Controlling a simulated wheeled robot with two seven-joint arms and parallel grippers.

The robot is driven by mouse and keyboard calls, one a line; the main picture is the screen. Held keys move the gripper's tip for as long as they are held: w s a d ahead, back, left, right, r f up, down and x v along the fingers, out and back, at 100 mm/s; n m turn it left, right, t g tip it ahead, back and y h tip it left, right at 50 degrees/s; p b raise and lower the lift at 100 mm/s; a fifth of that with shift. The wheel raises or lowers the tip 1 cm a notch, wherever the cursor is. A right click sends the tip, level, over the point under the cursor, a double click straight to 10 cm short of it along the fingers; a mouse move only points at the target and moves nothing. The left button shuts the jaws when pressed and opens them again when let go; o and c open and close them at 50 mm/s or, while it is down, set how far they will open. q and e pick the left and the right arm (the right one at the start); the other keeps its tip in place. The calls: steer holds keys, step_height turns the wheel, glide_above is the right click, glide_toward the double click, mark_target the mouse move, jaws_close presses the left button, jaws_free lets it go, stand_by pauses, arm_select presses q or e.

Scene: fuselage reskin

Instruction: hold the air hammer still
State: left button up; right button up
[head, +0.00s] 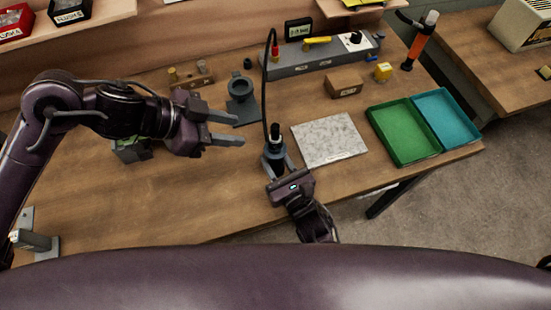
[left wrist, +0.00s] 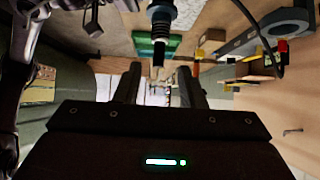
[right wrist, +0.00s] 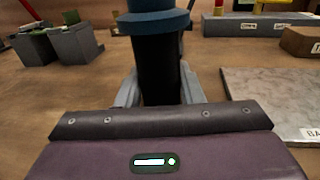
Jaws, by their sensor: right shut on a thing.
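The air hammer (head: 275,140) stands upright near the front middle of the table, with a black hose rising from its top. My right gripper (head: 277,168) is shut around its dark body. In the right wrist view the hammer's black barrel (right wrist: 160,65) sits between the fingers, below a blue collar; its upper end is cut off. My left gripper (head: 226,128) is open and empty, above the table to the left of the hammer. In the left wrist view the hammer (left wrist: 161,18) shows beyond the open fingers (left wrist: 158,88).
A pale plate (head: 329,139) lies just right of the hammer. Green (head: 402,132) and blue (head: 446,117) trays sit farther right. A grey stand with a ring (head: 241,90) is behind my left gripper. A long grey unit (head: 320,57) stands at the back. The front left table is mostly clear.

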arm_select(q)
steer(key=shift+c, duration=0.7)
steer(key=s+d+r+m+g, duration=0.35)
steer(key=d+m, duration=0.55)
steer(key=m, duration=0.4)
steer(key=s+d+r+m+g, duration=0.35)
steer(key=d+m, duration=0.55)
steer(key=m, duration=0.3)
steer(key=m+t+y, duration=0.4)
steer(key=m+y, duration=0.6)
steer(key=m, duration=1.3)
glide_above(275, 126)
steer(key=shift+f, duration=5.3)
